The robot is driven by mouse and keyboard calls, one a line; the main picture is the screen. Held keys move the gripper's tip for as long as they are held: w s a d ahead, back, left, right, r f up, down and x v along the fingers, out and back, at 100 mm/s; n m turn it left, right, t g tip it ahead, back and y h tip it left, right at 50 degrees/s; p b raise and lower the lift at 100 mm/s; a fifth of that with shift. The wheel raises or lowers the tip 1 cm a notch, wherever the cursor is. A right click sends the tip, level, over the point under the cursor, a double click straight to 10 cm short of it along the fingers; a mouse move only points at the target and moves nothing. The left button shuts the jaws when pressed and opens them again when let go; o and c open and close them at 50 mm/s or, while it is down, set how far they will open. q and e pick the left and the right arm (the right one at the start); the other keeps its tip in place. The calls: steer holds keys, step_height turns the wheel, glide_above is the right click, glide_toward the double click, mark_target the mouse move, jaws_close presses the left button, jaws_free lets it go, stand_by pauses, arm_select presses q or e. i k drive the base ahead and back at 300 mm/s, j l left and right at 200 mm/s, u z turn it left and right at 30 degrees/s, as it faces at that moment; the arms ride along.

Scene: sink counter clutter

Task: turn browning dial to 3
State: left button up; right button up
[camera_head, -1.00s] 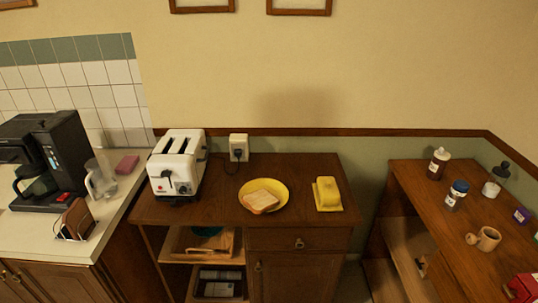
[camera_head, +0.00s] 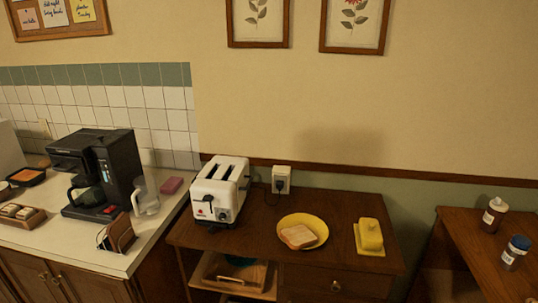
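A white two-slot toaster (camera_head: 219,190) stands at the left end of the brown wooden cabinet top. Its front faces me and carries a dark lever and a small round browning dial (camera_head: 224,215) at the lower right. The dial's marks are too small to read. The slots look empty. Neither of my grippers shows in the head view.
A yellow plate (camera_head: 322,222) with a bread slice (camera_head: 299,236) and a yellow butter dish (camera_head: 369,237) sit right of the toaster. A wall outlet (camera_head: 281,180) with a plugged-in cord is behind. A black coffee maker (camera_head: 105,175) and glass pitcher (camera_head: 146,196) stand left on the counter.

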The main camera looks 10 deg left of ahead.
mark_target(222, 216)
steer(key=i+l+u, duration=0.15)
steer(key=l+u, duration=0.35)
steer(key=i+l+u, duration=0.1)
steer(key=l+u, duration=0.2)
steer(key=u, duration=0.15)
